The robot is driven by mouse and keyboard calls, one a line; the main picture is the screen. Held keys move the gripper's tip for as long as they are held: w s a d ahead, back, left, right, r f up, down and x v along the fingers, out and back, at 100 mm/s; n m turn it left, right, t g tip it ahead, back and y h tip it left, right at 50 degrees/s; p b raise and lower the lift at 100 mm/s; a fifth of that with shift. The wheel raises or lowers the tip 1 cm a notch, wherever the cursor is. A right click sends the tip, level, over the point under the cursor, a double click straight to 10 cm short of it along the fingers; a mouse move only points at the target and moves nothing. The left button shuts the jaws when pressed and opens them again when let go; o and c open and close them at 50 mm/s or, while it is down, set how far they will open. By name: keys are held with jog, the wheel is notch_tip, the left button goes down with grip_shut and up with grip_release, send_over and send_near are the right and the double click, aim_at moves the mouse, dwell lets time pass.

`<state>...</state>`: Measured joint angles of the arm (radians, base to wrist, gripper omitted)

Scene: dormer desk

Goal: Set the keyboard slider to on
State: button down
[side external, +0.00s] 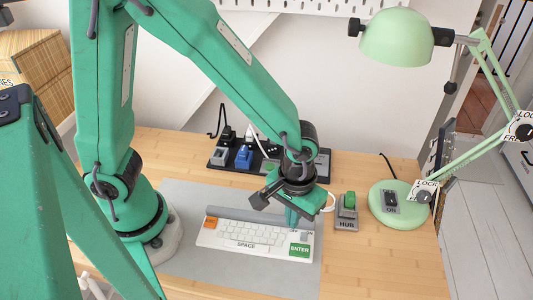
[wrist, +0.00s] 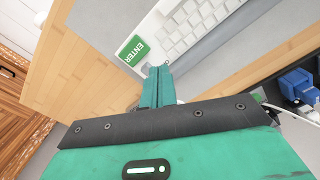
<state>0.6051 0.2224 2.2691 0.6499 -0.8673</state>
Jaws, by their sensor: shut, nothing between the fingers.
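The white keyboard (side external: 243,238) lies on a grey desk mat, with an orange key at its far left and a green ENTER key (side external: 299,250) at its near right. A small grey part, perhaps the slider (side external: 304,237), shows just behind the ENTER key; its setting is too small to read. My gripper (side external: 291,222) points down at the keyboard's right end, its fingers closed together and empty. In the wrist view the closed fingertips (wrist: 158,70) are beside the ENTER key (wrist: 133,51) and hide the slider area. I cannot tell whether they touch the keyboard.
A hub with a green button (side external: 348,203) stands right of the keyboard. Behind it is a dark power strip (side external: 218,157) with several plugs, including a blue one (side external: 244,156). A green lamp (side external: 398,207) stands at the right. The wooden desk front right is clear.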

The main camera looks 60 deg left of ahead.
jog(key=shift+r, duration=0.9)
jog(key=shift+a, duration=0.1)
jog(key=s+a+r+m+t, duration=0.1)
jog(key=s+a+r+t, duration=0.1)
jog(key=a+r, duration=0.6)
jog(key=s+a+r+m+t, duration=0.2)
jog(key=s+a+r+t, duration=0.1)
jog(key=a+r, duration=0.6)
jog(key=shift+a+t, duration=0.3)
jog(key=shift+a, duration=0.55)
